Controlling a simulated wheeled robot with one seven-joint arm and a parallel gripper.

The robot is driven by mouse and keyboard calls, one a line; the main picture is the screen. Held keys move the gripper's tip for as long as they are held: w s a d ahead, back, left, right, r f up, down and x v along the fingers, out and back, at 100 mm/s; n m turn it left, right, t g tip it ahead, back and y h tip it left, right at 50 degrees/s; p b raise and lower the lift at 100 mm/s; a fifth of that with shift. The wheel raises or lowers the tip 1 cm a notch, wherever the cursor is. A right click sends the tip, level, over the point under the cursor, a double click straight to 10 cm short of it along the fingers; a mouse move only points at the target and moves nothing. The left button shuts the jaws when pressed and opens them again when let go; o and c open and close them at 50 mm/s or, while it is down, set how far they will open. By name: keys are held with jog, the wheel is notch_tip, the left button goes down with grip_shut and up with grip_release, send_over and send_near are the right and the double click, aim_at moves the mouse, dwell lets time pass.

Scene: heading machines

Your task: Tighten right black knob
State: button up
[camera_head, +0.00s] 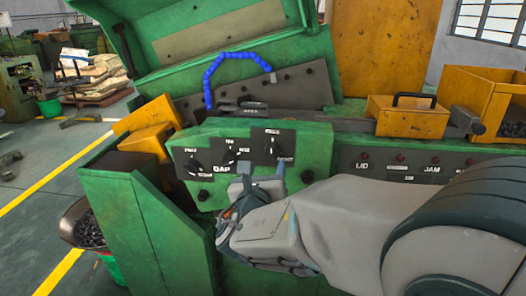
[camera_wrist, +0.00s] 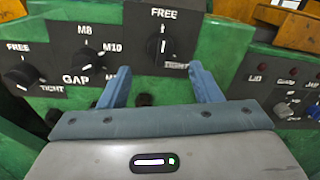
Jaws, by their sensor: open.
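The right black knob (camera_head: 271,144) sits on a dark plate on the green machine panel, with FREE above and TIGHT at its lower right. In the wrist view the right knob (camera_wrist: 157,45) is ahead of the fingers; its pointer seems to be toward FREE. A left black knob (camera_head: 195,167) and a middle black knob (camera_head: 232,155) are on the GAP plate; they also show in the wrist view, left (camera_wrist: 20,77) and middle (camera_wrist: 88,57). My gripper (camera_head: 262,170) is open and empty, just below and in front of the right knob, apart from it.
A panel with red lamps, labelled LID and JAM (camera_head: 400,164), lies to the right. A yellow box with a black handle (camera_head: 408,115) sits above it. A blue segmented hose (camera_head: 232,56) arches behind the panel. Small dark knobs (camera_head: 307,176) lie below the plates.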

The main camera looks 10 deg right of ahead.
aim_at(270, 155)
jog(key=x, duration=0.7)
jog(key=shift+w+p, duration=0.1)
jog(key=shift+p, duration=0.25)
jog(key=c, duration=1)
